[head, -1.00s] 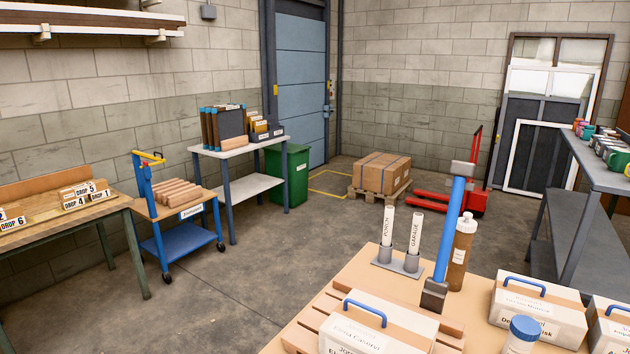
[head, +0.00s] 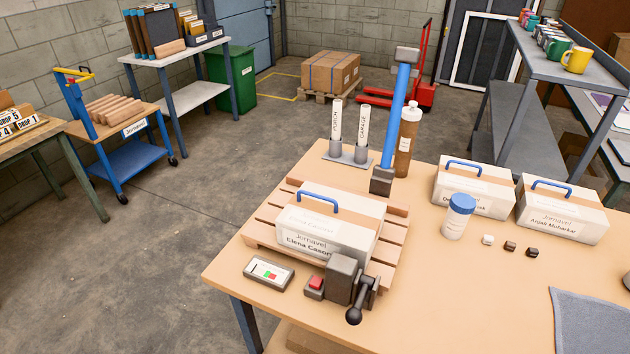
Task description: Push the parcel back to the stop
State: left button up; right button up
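A white box-shaped parcel (head: 322,229) with a blue handle and a name label lies on a slatted wooden board (head: 262,222) on the near table. Slats show behind it and to its right. A dark clamp-like device with a black ball knob (head: 345,285) stands at its front right corner and hides part of its front. I cannot tell which part is the stop, nor whether the parcel touches it. Neither of my grippers is in view.
A blue post (head: 395,125), brown bottle (head: 407,145) and two labelled tubes (head: 337,125) stand behind the board. Two more white boxes (head: 473,191) (head: 562,213) and a blue-capped jar (head: 458,217) stand right. A small panel (head: 268,272) lies in front.

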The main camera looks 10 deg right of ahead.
aim_at(319, 222)
jog(key=i+j+z, duration=0.2)
jog(key=j, duration=0.15)
jog(key=i+j+z, duration=0.2)
jog(key=j, duration=0.15)
jog(key=j+z, duration=0.2)
jog(key=j, duration=0.15)
jog(key=i, duration=0.05)
